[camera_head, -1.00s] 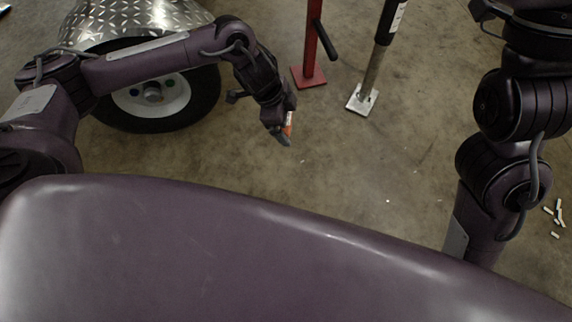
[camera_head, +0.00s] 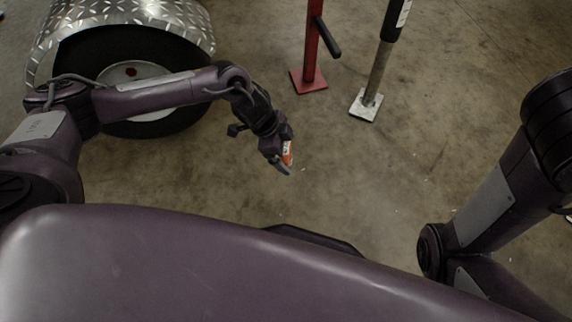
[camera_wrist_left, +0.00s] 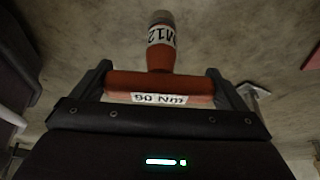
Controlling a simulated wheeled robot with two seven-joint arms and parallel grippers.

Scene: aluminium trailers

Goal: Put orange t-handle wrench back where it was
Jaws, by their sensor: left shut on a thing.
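The orange t-handle wrench (camera_wrist_left: 160,85) is in the jaws of my left gripper in the left wrist view. Its crossbar lies between the two fingers and carries a white label reading "90 Nm". Its stem points away from the gripper and has a white band marked "M12". In the head view my left gripper (camera_head: 280,158) hangs over bare floor, and only a small orange part of the wrench (camera_head: 288,151) shows there. My right arm is at the right edge of the head view; its gripper is not visible.
A trailer wheel (camera_head: 130,92) under a diamond-plate fender (camera_head: 150,10) stands at the left. A red stand (camera_head: 309,78) and a grey jack leg with a square foot (camera_head: 366,104) stand at the back. The concrete floor in the middle is clear.

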